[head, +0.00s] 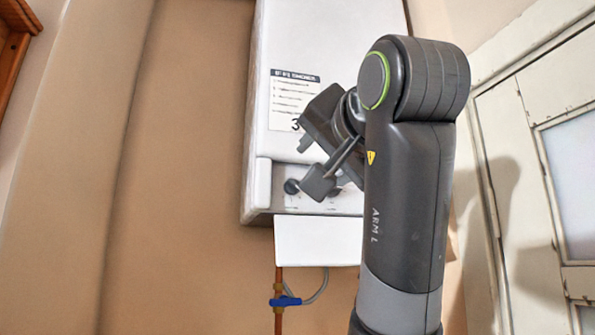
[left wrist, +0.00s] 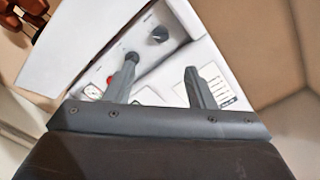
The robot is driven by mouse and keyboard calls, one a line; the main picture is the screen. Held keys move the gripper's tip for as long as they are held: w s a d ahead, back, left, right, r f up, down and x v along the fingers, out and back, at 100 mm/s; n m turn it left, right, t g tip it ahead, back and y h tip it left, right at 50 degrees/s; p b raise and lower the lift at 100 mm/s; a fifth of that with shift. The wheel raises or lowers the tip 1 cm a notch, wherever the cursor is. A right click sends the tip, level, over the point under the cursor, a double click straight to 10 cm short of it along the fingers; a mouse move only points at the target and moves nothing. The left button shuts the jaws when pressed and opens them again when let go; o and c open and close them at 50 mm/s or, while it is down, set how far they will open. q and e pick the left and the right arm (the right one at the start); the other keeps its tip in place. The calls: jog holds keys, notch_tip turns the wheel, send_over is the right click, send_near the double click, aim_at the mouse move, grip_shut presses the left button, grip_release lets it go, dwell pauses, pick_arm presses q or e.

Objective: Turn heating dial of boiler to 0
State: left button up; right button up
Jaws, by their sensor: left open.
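The white boiler (head: 330,50) hangs on the wall, with a control strip along its bottom. One dark round dial (head: 291,186) shows at the strip's left end in the head view. The left wrist view shows a larger dark dial (left wrist: 158,34) and a second dark knob (left wrist: 131,57) at one finger's tip; I cannot tell if they touch. Which is the heating dial, and their settings, cannot be read. My left gripper (head: 311,165) is open in front of the strip, its fingers (left wrist: 160,72) apart with nothing held. My arm hides the strip's right part. My right gripper is out of view.
A red button (left wrist: 110,79) and a round gauge (left wrist: 93,92) sit on the strip. Below the boiler are a copper pipe and a blue valve (head: 285,301). A worn white door or window frame (head: 510,150) stands at right. Bare wall lies at left.

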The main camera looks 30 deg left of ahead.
aim_at(295, 185)
pick_arm(q)
jog(key=p+x, duration=0.6)
jog(key=x, duration=0.7)
jog(key=shift+s+a+r, duration=0.1)
jog(key=shift+s, duration=0.05)
jog(key=shift+w+a+p, duration=0.3)
jog(key=shift+w+a, duration=0.05)
jog(key=shift+a, duration=0.05)
jog(key=shift+d, duration=0.1)
jog(key=shift+c, duration=0.3)
